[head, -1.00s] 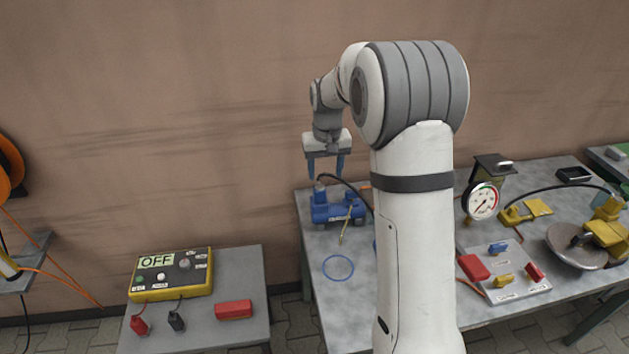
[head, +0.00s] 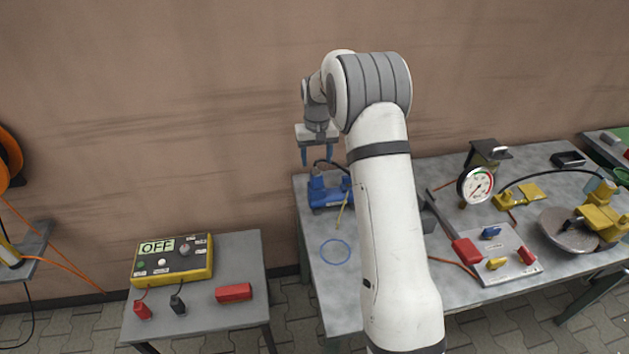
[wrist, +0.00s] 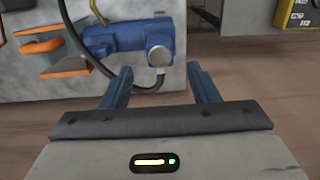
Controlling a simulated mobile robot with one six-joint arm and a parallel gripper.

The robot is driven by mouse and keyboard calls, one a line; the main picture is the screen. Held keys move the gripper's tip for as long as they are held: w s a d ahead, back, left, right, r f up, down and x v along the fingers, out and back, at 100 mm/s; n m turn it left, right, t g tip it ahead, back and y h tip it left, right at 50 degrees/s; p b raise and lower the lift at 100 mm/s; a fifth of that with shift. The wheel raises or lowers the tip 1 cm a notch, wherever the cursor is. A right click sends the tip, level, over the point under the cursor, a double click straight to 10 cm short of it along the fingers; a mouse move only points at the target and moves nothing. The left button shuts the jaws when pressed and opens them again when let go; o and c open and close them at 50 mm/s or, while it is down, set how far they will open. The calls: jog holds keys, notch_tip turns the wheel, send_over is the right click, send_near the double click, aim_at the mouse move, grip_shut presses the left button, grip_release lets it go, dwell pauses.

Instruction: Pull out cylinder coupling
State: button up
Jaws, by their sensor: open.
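A blue unit (head: 328,196) stands at the left end of the large grey table (head: 322,290). In the wrist view the blue unit (wrist: 115,36) carries a grey round fitting (wrist: 160,52) at its right end, which may be the cylinder coupling. A black hose (wrist: 97,62) runs beside the unit and curves in below the fitting. My gripper (head: 317,157) is open and empty above the blue unit. In the wrist view its two blue fingers (wrist: 158,88) point toward the fitting, apart from it. My arm hides part of the table right of the unit.
A yellow control box (head: 171,260) marked OFF and a red block (head: 233,292) are on a smaller table at left. A blue ring (head: 335,252) lies before the unit. A gauge (head: 476,186), a plate with colored blocks and yellow parts are at right.

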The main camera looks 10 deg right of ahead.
aim_at(317, 173)
notch_tip(317, 173, down, 8)
jog(key=b, duration=0.4)
jog(key=shift+f+b, duration=0.2)
jog(key=shift+b, duration=0.1)
dwell(0.8)
grip_shut()
jog(key=shift+r, duration=0.1)
dwell(0.4)
jog(key=shift+r, duration=0.1)
jog(key=shift+r+p, duration=1.7)
jog(key=shift+r, duration=1.2)
